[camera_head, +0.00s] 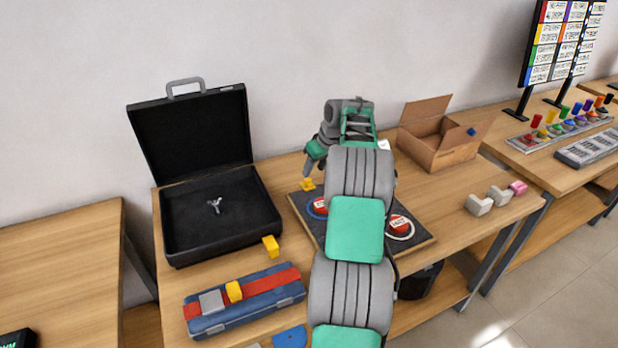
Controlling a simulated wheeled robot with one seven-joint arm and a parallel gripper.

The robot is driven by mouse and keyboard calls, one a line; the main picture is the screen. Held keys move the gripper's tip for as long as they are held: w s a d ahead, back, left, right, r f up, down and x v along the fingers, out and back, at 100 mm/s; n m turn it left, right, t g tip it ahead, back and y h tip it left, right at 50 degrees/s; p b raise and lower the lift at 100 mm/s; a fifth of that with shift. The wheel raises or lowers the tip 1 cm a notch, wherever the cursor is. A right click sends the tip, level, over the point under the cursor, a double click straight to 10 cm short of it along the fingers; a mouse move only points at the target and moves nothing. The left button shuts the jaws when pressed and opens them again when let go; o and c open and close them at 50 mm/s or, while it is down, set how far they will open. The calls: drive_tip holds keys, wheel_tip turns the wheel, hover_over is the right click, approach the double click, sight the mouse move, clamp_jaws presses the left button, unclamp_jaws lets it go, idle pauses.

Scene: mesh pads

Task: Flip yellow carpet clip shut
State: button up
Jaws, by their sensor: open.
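A small yellow piece (307,184) sits at the back left corner of a dark mat (305,208), and looks like the carpet clip. It is too small to tell how far its flap stands open. My gripper (309,165) points down just above this yellow piece. Its jaws are open, though the fingertips are small here, and I cannot tell whether they touch the piece. My arm hides the middle of the mat. Other yellow pieces are a block (271,246) at the black case's front corner and a latch (234,291) on the blue case.
An open black case (220,225) holds a small silver part (214,206). A blue case (252,310) with a red strip lies in front. Red buttons (399,225) sit on the mat. A cardboard box (440,150) stands right. Grey pieces (479,204) lie near the right edge.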

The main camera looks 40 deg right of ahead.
sight(308, 179)
drive_tip(key=x, duration=0.6)
drive_tip(key=shift+w+a+f+p, duration=0.1)
drive_tip(key=shift+p, duration=0.25)
drive_tip(key=shift+c, duration=0.5)
clamp_jaws()
